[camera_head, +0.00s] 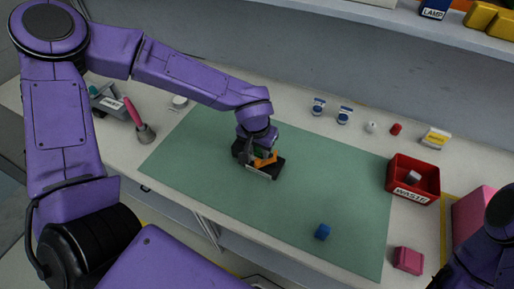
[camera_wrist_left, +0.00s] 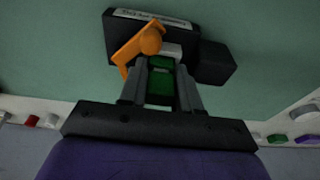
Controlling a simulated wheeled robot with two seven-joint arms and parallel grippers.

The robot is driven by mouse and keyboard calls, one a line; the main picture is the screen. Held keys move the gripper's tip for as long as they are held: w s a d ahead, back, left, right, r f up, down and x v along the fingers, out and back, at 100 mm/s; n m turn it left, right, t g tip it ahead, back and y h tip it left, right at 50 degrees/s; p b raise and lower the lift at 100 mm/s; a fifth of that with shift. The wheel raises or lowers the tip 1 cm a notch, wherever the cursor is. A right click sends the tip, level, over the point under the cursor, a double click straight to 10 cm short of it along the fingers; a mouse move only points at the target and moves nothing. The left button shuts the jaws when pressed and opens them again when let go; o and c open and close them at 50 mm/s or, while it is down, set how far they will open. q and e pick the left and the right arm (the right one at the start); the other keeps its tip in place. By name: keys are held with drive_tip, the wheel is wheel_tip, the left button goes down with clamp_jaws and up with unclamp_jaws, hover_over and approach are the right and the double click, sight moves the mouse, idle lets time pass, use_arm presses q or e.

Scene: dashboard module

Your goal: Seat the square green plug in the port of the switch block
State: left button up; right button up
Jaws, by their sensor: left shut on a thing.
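The dark switch block (camera_head: 275,171) stands on the green mat, under my left gripper (camera_head: 257,153). In the left wrist view the block (camera_wrist_left: 184,32) shows a white label strip, an orange lever (camera_wrist_left: 146,42) and a dark box-like part at its right. My left gripper (camera_wrist_left: 160,78) is shut on the green plug (camera_wrist_left: 160,84), which sits between the two grey fingers. The plug's far end is right by the block, beside the orange lever and a pale part. The port is hidden, so I cannot tell whether the plug is in it. My right gripper is out of view.
A red waste bin (camera_head: 414,193) holds a grey cube. Small items line the back. A pink-handled tool (camera_head: 138,122) stands at left. The mat right of the block is mostly clear.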

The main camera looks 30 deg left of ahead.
use_arm(q)
drive_tip(key=shift+s+a+f, duration=0.1)
drive_tip(key=shift+s+f, duration=0.8)
drive_tip(key=shift+f, duration=0.25)
drive_tip(key=o, duration=0.7)
drive_tip(key=shift+o, duration=0.2)
drive_tip(key=shift+w+r+b, duration=0.1)
drive_tip(key=shift+r+b, duration=0.05)
drive_tip(key=shift+b, duration=0.15)
drive_tip(key=shift+g, duration=0.3)
drive_tip(key=r, duration=0.2)
drive_tip(key=w+r+p, duration=0.1)
drive_tip(key=r, duration=0.2)
drive_tip(key=shift+w+r, duration=0.15)
drive_tip(key=shift+r, duration=0.2)
wheel_tip(320, 180, up, 7)
drive_tip(key=s, duration=0.1)
drive_tip(key=shift+s+p, duration=0.2)
drive_tip(key=shift+p, duration=0.2)
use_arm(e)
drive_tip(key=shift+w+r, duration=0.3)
use_arm(q)
drive_tip(key=shift+s+r, duration=0.1)
drive_tip(key=shift+s, duration=0.05)
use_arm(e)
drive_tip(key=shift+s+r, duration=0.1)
